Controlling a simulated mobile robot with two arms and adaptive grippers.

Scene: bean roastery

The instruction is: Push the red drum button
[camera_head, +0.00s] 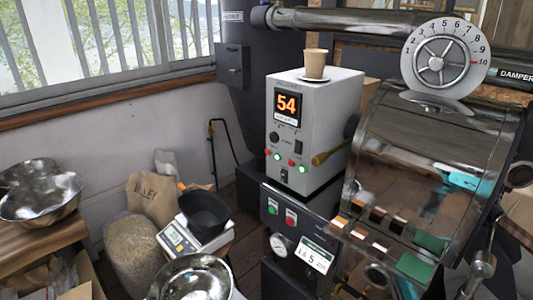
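A grey control box (312,122) with an orange "54" display (287,105) stands left of the roaster drum (430,165). Its front has small red and green lights or buttons (277,157) in a row. Below it, a dark panel (303,228) carries a larger green button (271,207) and a red button (290,217) side by side. The labels are too small to read, so I cannot tell which red one is marked drum. Neither of my grippers shows in the head view.
A paper cup (315,64) stands on the box. A wooden handle (331,152) sticks out beside it. A scale (178,240) with a black bowl (204,214), sacks (153,198) and metal bowls (195,279) stand at left. A numbered dial (436,63) tops the drum.

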